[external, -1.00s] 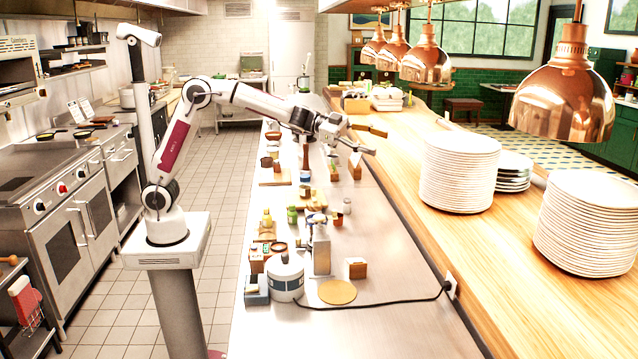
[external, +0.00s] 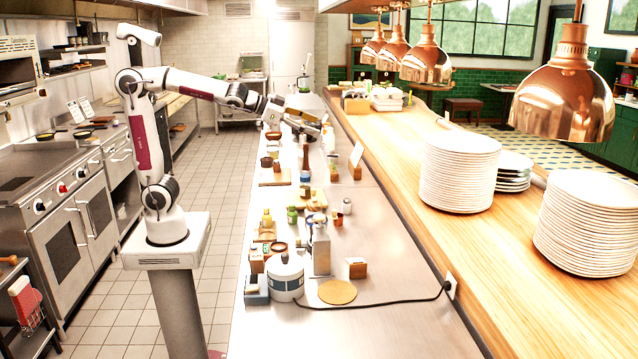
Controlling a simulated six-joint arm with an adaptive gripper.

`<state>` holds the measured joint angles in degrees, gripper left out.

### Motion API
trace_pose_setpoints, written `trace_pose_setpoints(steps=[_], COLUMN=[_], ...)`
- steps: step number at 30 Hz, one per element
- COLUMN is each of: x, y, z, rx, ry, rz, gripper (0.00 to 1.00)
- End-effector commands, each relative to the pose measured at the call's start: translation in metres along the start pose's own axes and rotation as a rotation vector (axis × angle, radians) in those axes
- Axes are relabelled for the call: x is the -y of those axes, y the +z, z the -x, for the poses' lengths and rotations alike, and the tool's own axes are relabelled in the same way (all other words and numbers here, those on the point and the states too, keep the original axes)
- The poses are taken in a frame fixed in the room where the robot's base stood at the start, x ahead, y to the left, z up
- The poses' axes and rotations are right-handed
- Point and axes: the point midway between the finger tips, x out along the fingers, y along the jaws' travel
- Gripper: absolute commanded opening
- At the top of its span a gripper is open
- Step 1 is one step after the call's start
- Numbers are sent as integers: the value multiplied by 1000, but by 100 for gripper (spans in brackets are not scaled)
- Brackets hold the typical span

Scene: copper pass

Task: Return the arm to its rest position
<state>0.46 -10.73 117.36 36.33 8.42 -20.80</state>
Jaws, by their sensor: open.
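My gripper (external: 316,122) is at the end of my arm, above the far part of the steel counter (external: 385,300). It is open and I see nothing held in it. It points to the right, over several small items on the counter. My arm reaches from its pedestal on the left, with the elbow raised and the forearm sloping slightly down to the right.
Below the gripper stand a dark pepper mill (external: 306,157) and a white card (external: 356,155). Nearer are a white pot (external: 286,277), a steel box (external: 321,250) and a round tan board (external: 337,292). Plate stacks (external: 460,172) and copper lamps (external: 565,95) are to the right.

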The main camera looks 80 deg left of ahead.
Motion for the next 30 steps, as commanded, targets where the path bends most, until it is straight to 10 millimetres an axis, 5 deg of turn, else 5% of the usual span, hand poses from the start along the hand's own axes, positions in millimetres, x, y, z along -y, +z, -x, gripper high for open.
trace_pose_setpoints(steps=[13,24,30], x=[-2,-43,-67], y=[119,222,260], z=[97,179,212], rx=[290,533,623], ry=[-22,73,138], rz=[118,199,224], gripper=[56,56,56])
